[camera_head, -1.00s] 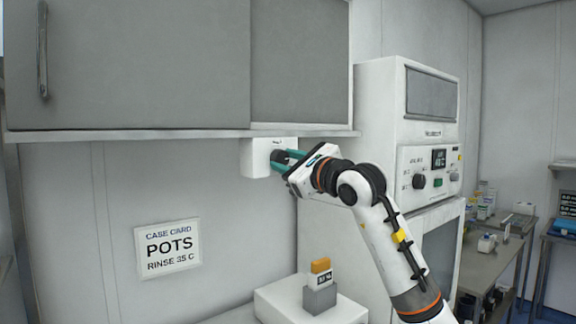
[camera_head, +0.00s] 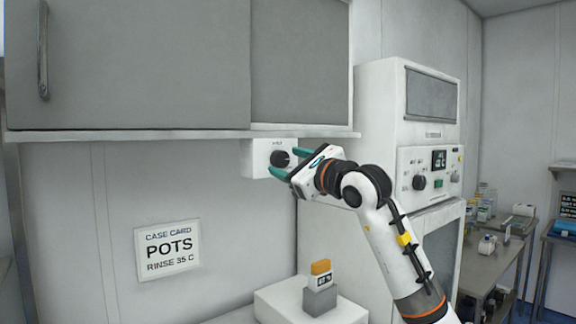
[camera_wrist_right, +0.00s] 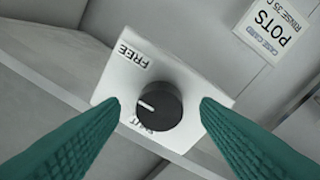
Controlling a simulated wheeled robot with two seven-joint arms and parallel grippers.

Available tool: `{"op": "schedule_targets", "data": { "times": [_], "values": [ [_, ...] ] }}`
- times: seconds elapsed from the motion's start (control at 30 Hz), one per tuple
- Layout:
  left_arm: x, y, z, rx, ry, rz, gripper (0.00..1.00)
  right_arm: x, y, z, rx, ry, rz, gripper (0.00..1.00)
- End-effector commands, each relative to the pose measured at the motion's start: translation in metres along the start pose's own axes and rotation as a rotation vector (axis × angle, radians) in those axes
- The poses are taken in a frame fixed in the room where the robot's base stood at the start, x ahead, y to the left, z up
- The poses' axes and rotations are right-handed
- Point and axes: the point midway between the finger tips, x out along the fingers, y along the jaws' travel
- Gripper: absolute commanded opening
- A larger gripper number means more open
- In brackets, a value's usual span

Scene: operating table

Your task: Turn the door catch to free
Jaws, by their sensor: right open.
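The door catch is a black round knob (camera_head: 280,158) on a white box (camera_head: 257,160) under the wall cabinet. In the right wrist view the knob (camera_wrist_right: 158,105) shows a white pointer line on its left side. The word FREE stands on the box (camera_wrist_right: 170,68) at upper left; a second label by the knob's lower edge is partly hidden. My right gripper (camera_head: 283,161) is open, its teal fingers spread on either side of the knob with gaps in the wrist view. My left gripper is not in view.
The grey cabinet (camera_head: 130,65) with a vertical handle (camera_head: 43,50) hangs above the box. A tall white machine (camera_head: 378,110) stands to the right. A POTS sign (camera_head: 168,248) is on the wall. An orange-topped block (camera_head: 320,275) stands on a white unit below.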

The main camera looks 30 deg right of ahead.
Motion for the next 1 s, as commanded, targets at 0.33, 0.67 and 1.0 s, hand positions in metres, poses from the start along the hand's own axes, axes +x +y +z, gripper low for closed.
{"op": "schedule_targets", "data": {
  "times": [0.33, 0.67, 1.0],
  "values": [
    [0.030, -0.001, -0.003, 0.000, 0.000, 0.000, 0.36, -0.071, -0.002, 0.005, -0.003, -0.002, 0.002, 0.57],
    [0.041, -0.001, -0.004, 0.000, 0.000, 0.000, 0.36, -0.110, -0.001, 0.002, 0.000, -0.003, -0.001, 0.57],
    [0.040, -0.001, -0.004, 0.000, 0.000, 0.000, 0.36, -0.111, -0.001, 0.001, 0.001, -0.003, -0.002, 0.57]
  ]
}}
